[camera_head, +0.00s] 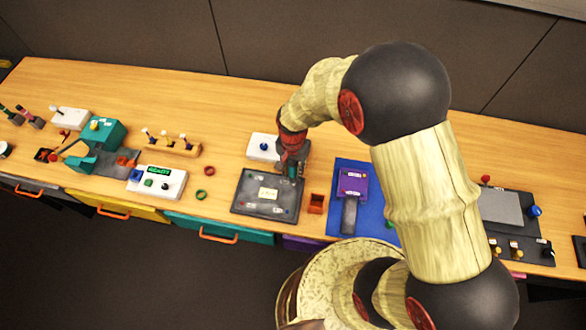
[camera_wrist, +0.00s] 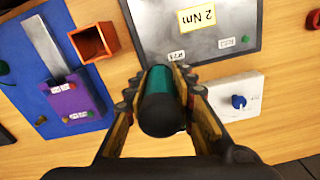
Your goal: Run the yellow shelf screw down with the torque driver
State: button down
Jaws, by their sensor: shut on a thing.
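My gripper (camera_head: 291,168) is shut on the torque driver, which has a teal and black body. In the wrist view the driver (camera_wrist: 162,100) sits between the two fingers of my gripper (camera_wrist: 161,80), its black end towards the camera. Its far end is hidden behind its own body. The driver is over the near edge of the dark grey panel (camera_wrist: 215,35), which has a "2 Nm" label and small tags. The panel also shows in the head view (camera_head: 248,203), with my gripper at its back right corner. I cannot make out the yellow shelf screw, nor whether the driver touches anything.
A white box with a blue knob (camera_wrist: 238,101) stands close beside the panel. An orange open box (camera_wrist: 94,42) is on its other side, then a blue mat (camera_wrist: 15,50) with a purple block (camera_wrist: 75,104). Two rings (camera_head: 201,195) lie left of the panel.

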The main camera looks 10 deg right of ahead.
jog(key=shift+s, duration=0.1)
dwell(0.3)
jog(key=shift+r+p, duration=2.1)
jog(key=shift+r, duration=0.85)
